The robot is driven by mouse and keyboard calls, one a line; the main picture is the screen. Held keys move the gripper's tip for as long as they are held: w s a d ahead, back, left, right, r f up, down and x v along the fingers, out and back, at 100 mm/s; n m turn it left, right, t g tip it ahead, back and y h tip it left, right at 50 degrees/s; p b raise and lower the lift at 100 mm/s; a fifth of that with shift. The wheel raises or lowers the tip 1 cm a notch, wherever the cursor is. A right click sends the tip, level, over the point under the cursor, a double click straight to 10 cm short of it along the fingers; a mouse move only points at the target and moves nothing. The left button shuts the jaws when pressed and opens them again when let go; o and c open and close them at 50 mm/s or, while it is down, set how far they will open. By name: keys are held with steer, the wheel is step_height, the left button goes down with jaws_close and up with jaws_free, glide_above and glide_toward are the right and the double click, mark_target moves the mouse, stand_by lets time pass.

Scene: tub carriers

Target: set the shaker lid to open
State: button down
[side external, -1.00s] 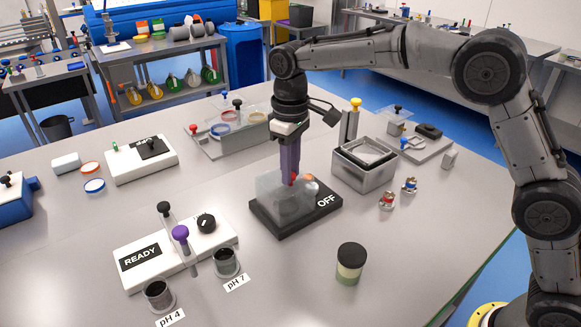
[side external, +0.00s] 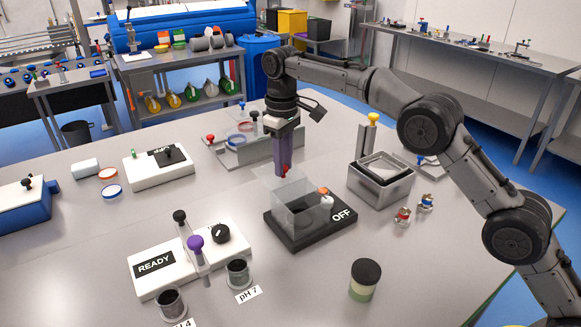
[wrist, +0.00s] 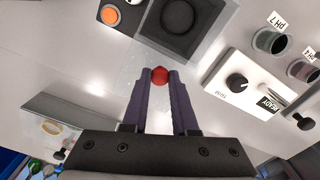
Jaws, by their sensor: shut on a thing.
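The shaker (side external: 309,229) is a black base marked OFF with a clear box on top, near the middle of the table. Its clear lid (side external: 291,188) is tilted up at the back of the box, and the box's top looks uncovered. My gripper (side external: 286,172) is shut on the lid's red knob, which shows between the fingertips in the wrist view (wrist: 160,74). The see-through lid is faint in the wrist view. The shaker's dark round platform (wrist: 178,15) and an orange button (wrist: 110,14) show beyond the fingertips.
A metal bin (side external: 381,180) stands right of the shaker. A white READY unit (side external: 190,259) with pH cups is front left, and a black-capped jar (side external: 364,280) is front right. A grey rack (side external: 232,150) stands behind my gripper. Bare table lies in front of the shaker.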

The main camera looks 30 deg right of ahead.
steer(key=shift+w+r, duration=0.15)
steer(key=shift+w, duration=0.65)
steer(key=c, duration=0.7)
jaws_free()
